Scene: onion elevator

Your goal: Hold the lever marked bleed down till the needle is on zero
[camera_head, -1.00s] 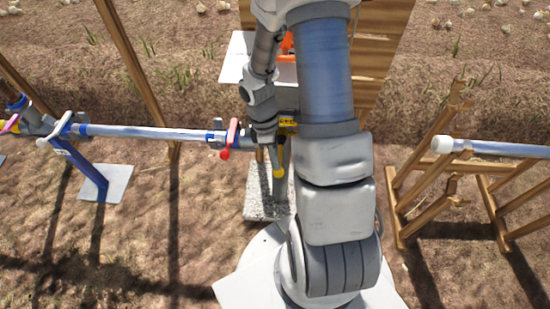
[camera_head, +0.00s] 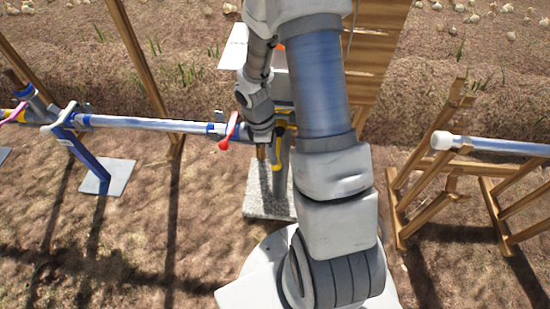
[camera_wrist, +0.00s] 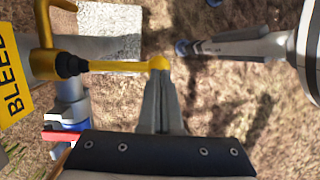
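The yellow bleed lever (camera_wrist: 118,66) sticks out from a black collar beside a yellow plate marked BLEED (camera_wrist: 12,88) in the wrist view. It ends in a round yellow knob. My gripper (camera_wrist: 160,76) has its fingers together, with the tips right at the knob; I cannot tell whether they touch it. Nothing shows between the fingers. In the head view the yellow lever (camera_head: 278,152) hangs beside the grey post, and my wrist hides part of the fitting. No gauge needle is visible in either view.
A red-handled valve (camera_head: 228,133) sits on the long pipe (camera_head: 150,124) just left of my wrist. A blue stand (camera_head: 85,155) holds that pipe. Wooden trestles (camera_head: 450,180) carry another pipe at right. A wooden board leans behind my arm. Bare soil lies in front.

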